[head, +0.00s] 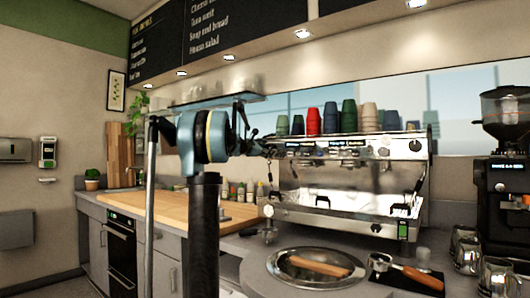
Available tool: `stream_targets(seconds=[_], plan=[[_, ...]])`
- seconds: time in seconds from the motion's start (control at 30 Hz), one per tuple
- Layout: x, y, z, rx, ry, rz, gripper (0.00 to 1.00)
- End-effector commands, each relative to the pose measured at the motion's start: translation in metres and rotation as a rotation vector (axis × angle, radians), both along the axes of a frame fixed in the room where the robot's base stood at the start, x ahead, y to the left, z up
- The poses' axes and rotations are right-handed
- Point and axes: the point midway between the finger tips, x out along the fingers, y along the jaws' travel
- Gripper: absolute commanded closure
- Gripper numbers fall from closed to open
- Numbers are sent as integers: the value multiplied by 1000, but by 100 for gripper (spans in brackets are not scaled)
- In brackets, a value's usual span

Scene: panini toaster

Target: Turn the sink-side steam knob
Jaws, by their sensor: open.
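A chrome espresso machine (345,185) stands on the counter at centre right. A round dark steam knob (415,145) shows at the upper right of its front. The left end of its front, on the side toward the sink, is partly covered by my arm and gripper, so I cannot make out a knob there. My gripper (267,148) is black and open, near the upper left corner of the machine. I cannot tell whether it touches the machine. No object shows between its fingers.
Several coloured cups (331,117) are stacked on the machine. A round metal basin (310,268) and a portafilter (410,270) lie in front. A coffee grinder (505,185) and metal pitchers (467,247) stand at right. A wooden worktop (160,207) extends left; bottles (240,192) stand behind it.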

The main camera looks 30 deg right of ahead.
Motion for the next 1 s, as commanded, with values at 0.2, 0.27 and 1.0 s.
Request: stream_targets(seconds=[0.2, 0.27, 1.0], plan=[[0, 0, 0, 0, 0, 0, 84], [0, 0, 0, 0, 0, 0, 85], [2, 1, 1, -104, 248, 3, 85]])
